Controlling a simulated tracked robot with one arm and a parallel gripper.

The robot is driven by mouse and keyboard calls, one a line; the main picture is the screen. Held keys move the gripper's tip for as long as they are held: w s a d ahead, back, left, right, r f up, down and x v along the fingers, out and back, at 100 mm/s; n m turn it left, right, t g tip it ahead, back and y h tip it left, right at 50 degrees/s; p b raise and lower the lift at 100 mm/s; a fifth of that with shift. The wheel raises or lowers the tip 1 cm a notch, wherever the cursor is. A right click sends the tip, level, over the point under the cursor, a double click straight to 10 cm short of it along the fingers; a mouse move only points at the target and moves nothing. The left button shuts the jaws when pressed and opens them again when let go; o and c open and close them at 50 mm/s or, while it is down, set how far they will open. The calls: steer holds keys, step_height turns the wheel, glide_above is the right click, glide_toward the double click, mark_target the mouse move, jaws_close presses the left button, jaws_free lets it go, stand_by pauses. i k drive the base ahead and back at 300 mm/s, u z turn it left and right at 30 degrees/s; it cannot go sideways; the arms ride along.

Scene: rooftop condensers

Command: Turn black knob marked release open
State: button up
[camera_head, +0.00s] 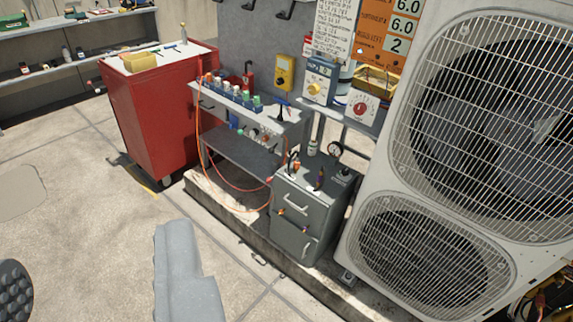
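No label reading "release" can be made out from here. A small dark knob-like part (345,173) sits on the top right of a grey two-drawer cabinet (290,240), below a round dial gauge (334,150); I cannot tell if it is the marked knob or how it is turned. Other dark fittings stand on the same cabinet top. A grey arm part of mine (185,275) rises from the bottom edge, well short of the cabinet. No gripper fingertips show.
A large condenser (400,190) with two fan grilles fills the right. A shelf unit (245,155) with bottles and an orange hose stands left of the cabinet. A red tool cabinet (150,120) is further left. A low curb (230,215) runs in front. The left floor is clear.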

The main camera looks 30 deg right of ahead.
mark_target(345, 172)
steer(key=u, duration=0.7)
steer(key=i, duration=2.55)
steer(key=z, duration=3.2)
steer(key=i, duration=1)
steer(key=z, duration=0.15)
